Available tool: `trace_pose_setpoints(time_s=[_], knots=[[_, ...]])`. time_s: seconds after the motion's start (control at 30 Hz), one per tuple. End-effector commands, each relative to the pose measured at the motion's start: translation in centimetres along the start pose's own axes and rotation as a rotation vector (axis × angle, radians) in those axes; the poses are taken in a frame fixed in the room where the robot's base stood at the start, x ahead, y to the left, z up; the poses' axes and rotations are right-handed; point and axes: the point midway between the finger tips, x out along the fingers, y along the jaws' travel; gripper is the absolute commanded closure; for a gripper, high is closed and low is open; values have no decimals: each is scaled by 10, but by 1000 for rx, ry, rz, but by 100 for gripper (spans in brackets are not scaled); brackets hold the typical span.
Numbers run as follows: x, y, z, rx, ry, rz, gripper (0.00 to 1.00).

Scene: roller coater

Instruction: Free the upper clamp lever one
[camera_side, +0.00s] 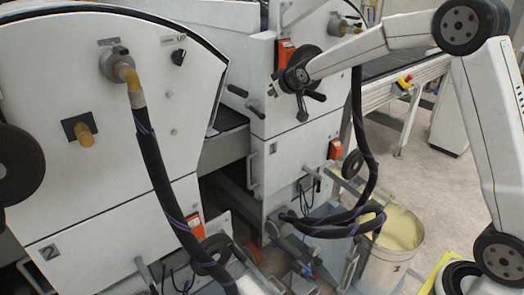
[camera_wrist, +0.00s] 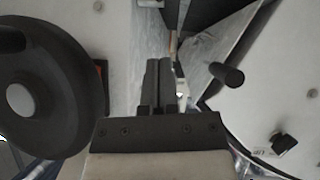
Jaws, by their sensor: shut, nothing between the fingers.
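My gripper (camera_wrist: 158,68) shows in the wrist view with its two dark fingers together and nothing between them. I cannot tell which one is upper clamp lever one.
A black handwheel (camera_wrist: 45,85) is close on the left in the wrist view. The white front machine (camera_side: 80,150) fills the left of the side view, with a thick hose (camera_side: 160,185). A bucket (camera_side: 393,250) stands below right. A narrow gap separates the machines.

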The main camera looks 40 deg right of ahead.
Motion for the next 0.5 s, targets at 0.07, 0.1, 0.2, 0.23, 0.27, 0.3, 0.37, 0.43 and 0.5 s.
trace_pose_setpoints(time_s=[0.07, 0.1, 0.2, 0.23, 0.27, 0.3, 0.37, 0.43, 0.5], knots=[[7, 0, 0, 0, 0, 0, 100], [11, 0, 1, 0, -1, 0, 100], [20, 0, 1, 0, -1, 0, 100], [24, 0, 1, 0, -1, 0, 100], [27, 0, 0, 0, -1, 0, 100], [31, 0, 1, -1, -2, 0, 100], [37, 0, 1, 0, -1, 0, 100], [45, 0, 1, 1, -1, 0, 100], [52, 0, 1, 0, -2, 0, 100]])
